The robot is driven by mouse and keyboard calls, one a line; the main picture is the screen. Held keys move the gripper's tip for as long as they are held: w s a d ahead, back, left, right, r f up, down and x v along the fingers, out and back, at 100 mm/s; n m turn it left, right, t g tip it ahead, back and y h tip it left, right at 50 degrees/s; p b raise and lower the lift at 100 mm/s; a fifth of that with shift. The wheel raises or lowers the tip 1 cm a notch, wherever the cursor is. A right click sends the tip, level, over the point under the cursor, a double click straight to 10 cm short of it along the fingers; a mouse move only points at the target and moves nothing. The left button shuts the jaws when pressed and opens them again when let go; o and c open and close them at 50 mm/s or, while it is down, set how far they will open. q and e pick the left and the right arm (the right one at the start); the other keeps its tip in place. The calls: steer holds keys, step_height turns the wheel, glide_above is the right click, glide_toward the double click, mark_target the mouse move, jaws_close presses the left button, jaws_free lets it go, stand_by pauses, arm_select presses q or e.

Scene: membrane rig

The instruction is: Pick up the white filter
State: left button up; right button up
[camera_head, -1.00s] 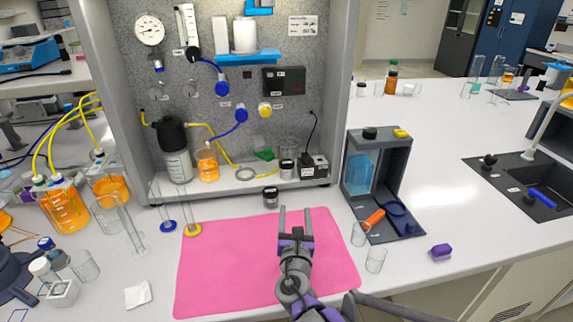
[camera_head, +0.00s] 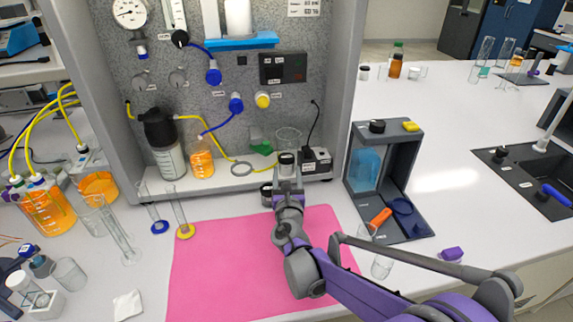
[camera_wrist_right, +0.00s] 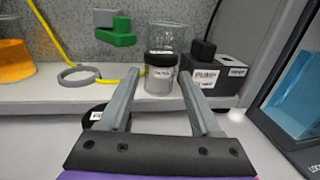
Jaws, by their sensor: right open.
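Two white cylinders (camera_head: 238,18) stand on a blue bracket high on the rig panel; I cannot tell whether either is the white filter. A small black-lidded jar (camera_head: 286,159) with a pale body and white label stands on the rig's shelf. In the right wrist view this jar (camera_wrist_right: 160,82) appears between my right fingers, apparently not gripped; its depth relative to the tips is unclear. My right gripper (camera_head: 289,176) is open, pointing at the rig above the back of the pink mat (camera_head: 240,270). My left gripper is out of view.
A second black-lidded jar (camera_head: 266,195) stands close beside my right gripper at the rig's front edge. A black box (camera_head: 318,160) and clear beaker (camera_head: 288,138) are close by on the shelf. A grey frame (camera_head: 386,180) stands to the right. The mat's left half is clear.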

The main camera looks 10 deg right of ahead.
mark_target(287, 167)
steer(key=w, duration=0.3)
steer(key=shift+w+d, duration=0.1)
steer(key=shift+d, duration=0.2)
jaws_close()
step_height(287, 167, up, 18)
steer(key=p, duration=0.2)
stand_by(0.4)
